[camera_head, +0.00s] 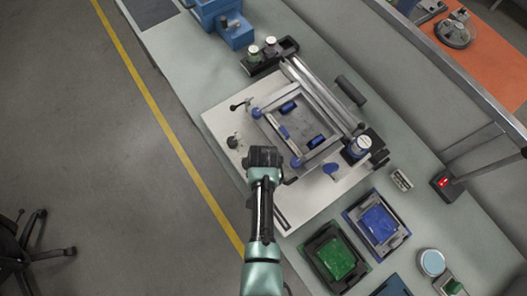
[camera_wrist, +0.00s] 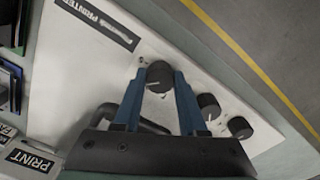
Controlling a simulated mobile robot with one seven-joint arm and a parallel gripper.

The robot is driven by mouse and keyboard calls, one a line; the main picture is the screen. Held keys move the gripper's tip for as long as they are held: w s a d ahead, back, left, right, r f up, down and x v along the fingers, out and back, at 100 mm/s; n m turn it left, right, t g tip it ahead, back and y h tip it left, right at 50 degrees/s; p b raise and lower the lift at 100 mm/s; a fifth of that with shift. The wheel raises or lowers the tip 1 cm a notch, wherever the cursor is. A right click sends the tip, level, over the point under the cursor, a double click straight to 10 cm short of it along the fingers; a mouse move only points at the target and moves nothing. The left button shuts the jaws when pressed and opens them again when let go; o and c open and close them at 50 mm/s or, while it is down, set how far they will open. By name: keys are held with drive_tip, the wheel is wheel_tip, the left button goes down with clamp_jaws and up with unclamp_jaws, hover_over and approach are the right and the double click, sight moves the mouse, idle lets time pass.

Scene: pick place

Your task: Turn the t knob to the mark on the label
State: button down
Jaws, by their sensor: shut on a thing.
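A black knob (camera_wrist: 158,73) stands on the white panel in the wrist view. It has a short pale line on its face. My gripper (camera_wrist: 160,84) has its two blue fingers on either side of this knob, shut on it. Two more black knobs, a middle one (camera_wrist: 208,105) and an end one (camera_wrist: 240,128), stand in a row to its lower right. Small markings on the panel near the knobs are too small to read. In the head view my gripper (camera_head: 264,156) is over the near side of the printer's white base (camera_head: 222,118) and hides the held knob.
A black handle (camera_wrist: 135,118) lies close by my fingers in the wrist view. The printer frame (camera_head: 318,157) stands beyond my gripper. Green (camera_head: 335,256) and blue (camera_head: 377,223) boards in holders lie to the right on the bench.

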idle(0.3)
drive_tip(key=c, duration=0.8)
unclamp_jaws()
drive_tip(key=shift+o, duration=0.2)
wheel_tip(320, 180, up, 13)
drive_tip(key=shift+b, duration=0.4)
